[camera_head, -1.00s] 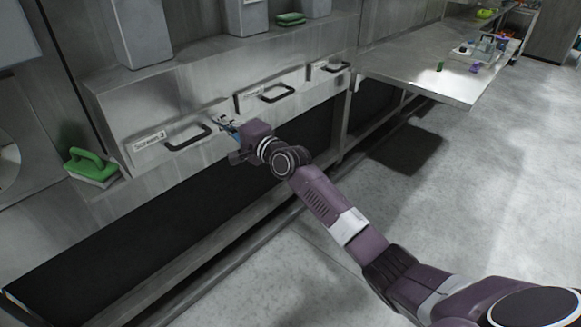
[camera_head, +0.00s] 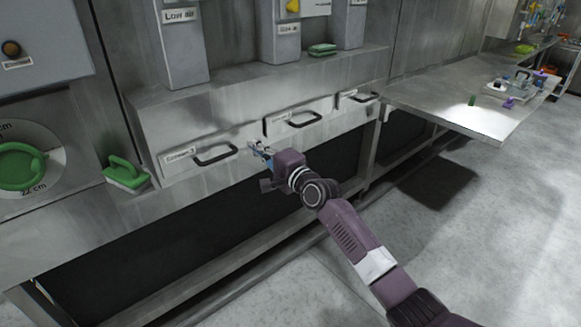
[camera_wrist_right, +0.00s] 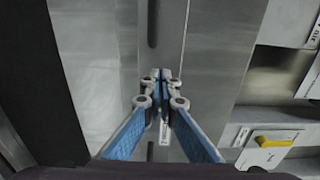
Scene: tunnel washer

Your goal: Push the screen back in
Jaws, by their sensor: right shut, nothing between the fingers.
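Three screen fronts with black handles sit in a row in the steel housing: a left screen (camera_head: 180,157) with a blurred label, a middle screen (camera_head: 277,128) and a right screen (camera_head: 345,99). I cannot tell for certain how far each one stands out. My right gripper (camera_head: 255,148) is shut and empty, at the right end of the left screen's front, beside its handle. Contact is unclear. In the right wrist view, the shut fingertips (camera_wrist_right: 161,76) point at a grey metal surface, with a black handle (camera_wrist_right: 152,24) beyond them. My left gripper is not in view.
A green-handled scrubber (camera_head: 125,174) lies on the ledge left of the screens. Another green brush (camera_head: 321,50) lies on top of the housing. A steel table (camera_head: 440,108) with small items stands at the right. The floor (camera_head: 500,220) at the right is open.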

